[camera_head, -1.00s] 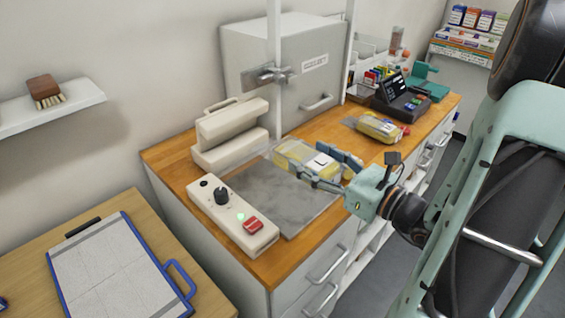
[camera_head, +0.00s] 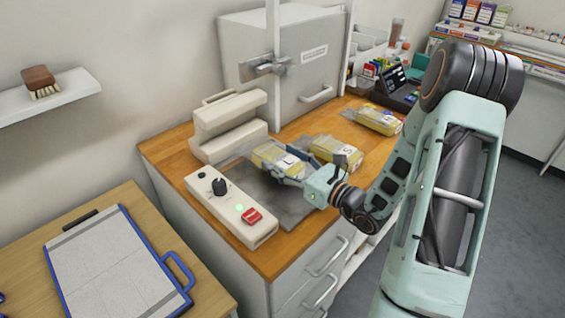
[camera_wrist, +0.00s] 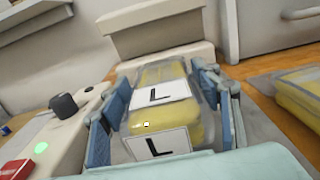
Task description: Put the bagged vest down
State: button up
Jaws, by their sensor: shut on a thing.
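My gripper (camera_head: 300,178) is shut on a bagged vest (camera_head: 272,157), a clear bag with yellow folded cloth. In the wrist view the held bag (camera_wrist: 172,108) sits between both blue fingers, with white labels reading L. It is over the grey mat (camera_head: 262,202), in front of the cream sealer; whether it touches the mat I cannot tell. A second bagged vest (camera_head: 336,151) lies just right of it, and shows at the right of the wrist view (camera_wrist: 302,94). A third (camera_head: 380,119) lies farther back on the wooden counter.
The cream sealer (camera_head: 228,125) stands behind the mat. A control box (camera_head: 230,212) with a knob, green light and red switch lies along its left side. A grey cabinet (camera_head: 285,65) and upright posts stand behind. The mat's front part is clear.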

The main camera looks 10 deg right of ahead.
jog(key=shift+f, duration=0.45)
jog(key=shift+f+b, duration=0.45)
jog(key=shift+f, duration=0.05)
jog(key=shift+s+f, duration=0.1)
jog(key=shift+s, duration=0.05)
jog(key=o, duration=1.2)
jog(key=shift+f, duration=0.2)
jog(key=shift+o, duration=0.2)
jog(key=shift+r, duration=0.1)
